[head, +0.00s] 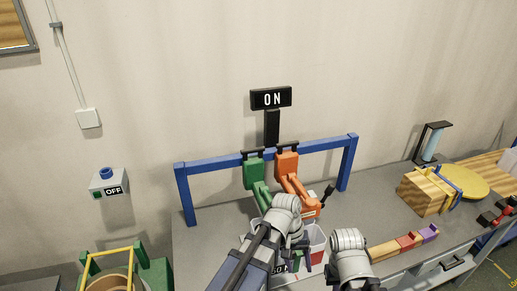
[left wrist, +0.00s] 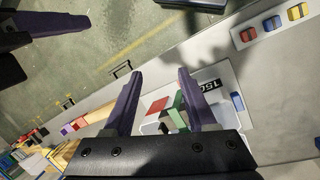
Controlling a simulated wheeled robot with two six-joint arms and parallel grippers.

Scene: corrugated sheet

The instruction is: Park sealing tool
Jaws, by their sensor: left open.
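A green tool (head: 254,174) and an orange tool (head: 287,166) hang side by side from the top bar of a blue rack (head: 215,159). I cannot tell which one is the sealing tool. The orange one's lower part reaches down to the right, near a black handle (head: 327,192). My left gripper (head: 292,243) is in front of and below the tools, over a pale bin (head: 318,246). In the left wrist view its purple fingers (left wrist: 160,74) are apart with nothing between them. My right arm is at the lower right of the head view; a purple finger, probably its gripper's (left wrist: 45,22), shows in the left wrist view.
The bin holds red and green pieces (left wrist: 158,105). Coloured blocks (head: 408,241), a wooden box (head: 422,194) and a yellow disc (head: 462,182) lie to the right.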

